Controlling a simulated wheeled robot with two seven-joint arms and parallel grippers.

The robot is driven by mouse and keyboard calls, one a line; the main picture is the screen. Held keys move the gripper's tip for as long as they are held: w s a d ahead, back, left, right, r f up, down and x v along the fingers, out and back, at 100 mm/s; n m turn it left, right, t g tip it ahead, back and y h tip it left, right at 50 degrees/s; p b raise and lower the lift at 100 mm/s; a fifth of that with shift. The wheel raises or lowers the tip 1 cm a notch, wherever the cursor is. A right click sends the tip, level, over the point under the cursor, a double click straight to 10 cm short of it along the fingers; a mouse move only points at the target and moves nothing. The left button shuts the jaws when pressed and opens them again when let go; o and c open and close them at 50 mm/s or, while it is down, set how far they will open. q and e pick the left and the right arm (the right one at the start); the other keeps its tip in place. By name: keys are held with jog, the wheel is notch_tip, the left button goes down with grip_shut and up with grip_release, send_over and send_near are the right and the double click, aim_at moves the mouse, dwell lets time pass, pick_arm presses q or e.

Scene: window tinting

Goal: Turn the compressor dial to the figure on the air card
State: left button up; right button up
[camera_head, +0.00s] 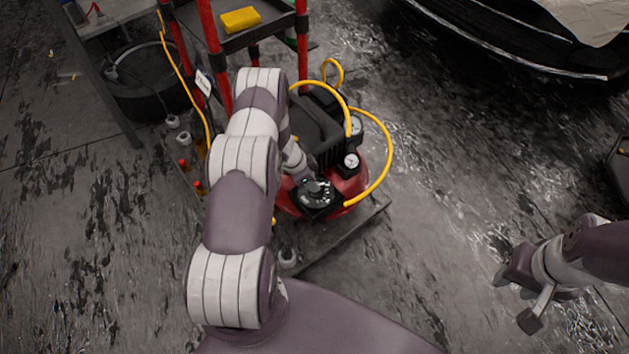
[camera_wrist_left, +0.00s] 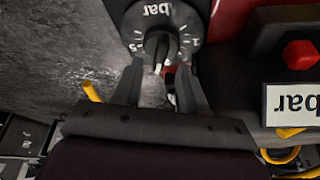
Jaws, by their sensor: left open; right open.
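The red compressor (camera_head: 350,187) stands on a low platform, with a black dial (camera_head: 319,197) at its front. In the left wrist view the dial (camera_wrist_left: 160,42) shows "bar" and figures upside down around a dark knob. My left gripper (camera_head: 305,178) is at the dial, partly hidden by my arm. In the left wrist view its open fingers (camera_wrist_left: 160,72) lie either side of the knob's near edge; I cannot tell whether they touch it. A small white card (camera_head: 203,83) hangs by the red cart; its figure is unreadable. My right gripper (camera_head: 513,281) is open and empty at the right.
Yellow hoses (camera_head: 388,155) loop around the compressor beside its gauges (camera_head: 351,161). A red-legged cart (camera_head: 207,45) with a yellow sponge (camera_head: 240,20) stands behind. A dark car (camera_head: 480,40) is at the upper right. The floor right of the compressor is clear.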

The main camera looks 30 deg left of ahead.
pick_arm(q)
jog(key=p+v, duration=0.2)
jog(key=v, duration=0.7)
jog(key=shift+r+p, duration=0.25)
jog(key=shift+p, duration=0.05)
